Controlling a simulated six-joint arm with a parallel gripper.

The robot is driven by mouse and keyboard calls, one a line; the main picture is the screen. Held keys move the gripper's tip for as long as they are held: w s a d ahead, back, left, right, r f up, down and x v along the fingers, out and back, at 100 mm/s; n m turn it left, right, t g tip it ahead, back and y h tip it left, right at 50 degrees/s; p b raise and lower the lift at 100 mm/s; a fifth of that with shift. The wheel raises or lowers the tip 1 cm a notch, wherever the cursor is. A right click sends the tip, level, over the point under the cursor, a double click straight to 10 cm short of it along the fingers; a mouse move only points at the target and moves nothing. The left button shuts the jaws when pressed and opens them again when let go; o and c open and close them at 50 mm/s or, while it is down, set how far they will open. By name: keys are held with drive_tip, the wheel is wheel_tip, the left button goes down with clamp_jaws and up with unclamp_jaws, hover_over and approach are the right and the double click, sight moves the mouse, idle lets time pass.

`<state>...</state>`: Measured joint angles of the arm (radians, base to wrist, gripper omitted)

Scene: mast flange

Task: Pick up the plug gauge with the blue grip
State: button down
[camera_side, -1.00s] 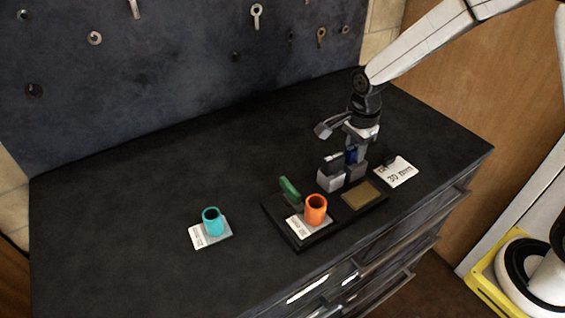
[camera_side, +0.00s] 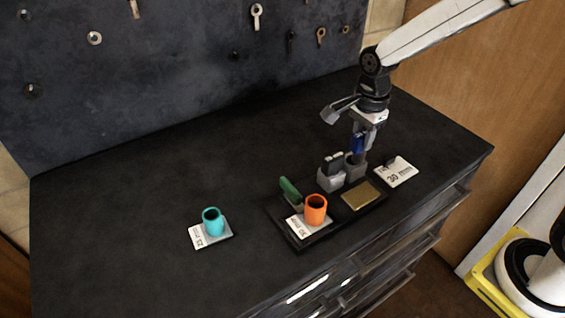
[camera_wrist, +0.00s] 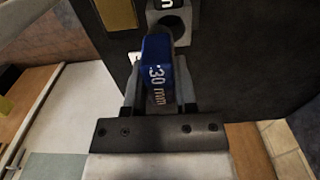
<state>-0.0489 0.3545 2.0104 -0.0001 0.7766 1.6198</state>
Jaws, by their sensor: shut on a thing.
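The plug gauge with the blue grip (camera_side: 358,143) is upright between the fingers of my gripper (camera_side: 364,132), raised above a grey holder block (camera_side: 354,168). My gripper is shut on the blue grip. The gauge's lower end is close over the block; I cannot tell whether its tip is still inside the hole. In the wrist view an open round hole shows in the grey block (camera_wrist: 172,28) beyond the grip.
A black tray (camera_side: 322,236) bears an orange ring (camera_side: 315,209), a green-gripped piece (camera_side: 289,189) and a brass-coloured pad (camera_side: 361,195). Another grey block with a dark-topped piece (camera_side: 333,164) stands beside the holder.

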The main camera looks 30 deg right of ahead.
drive_tip(key=s+r, duration=0.8)
drive_tip(key=s, duration=0.4)
drive_tip(key=shift+s+d+r, duration=0.2)
drive_tip(key=shift+s+r, duration=0.05)
drive_tip(key=shift+s, duration=0.1)
drive_tip(key=shift+w+f, duration=0.1)
drive_tip(key=shift+w, duration=0.05)
idle(0.4)
drive_tip(key=w+a+f, duration=0.3)
drive_tip(key=w+f, duration=0.2)
drive_tip(key=w, duration=0.1)
drive_tip(key=shift+w+a+f, duration=0.15)
drive_tip(key=shift+w+a, duration=0.1)
drive_tip(key=shift+w, duration=0.15)
drive_tip(key=shift+f, duration=0.15)
drive_tip(key=shift+f, duration=2.85)
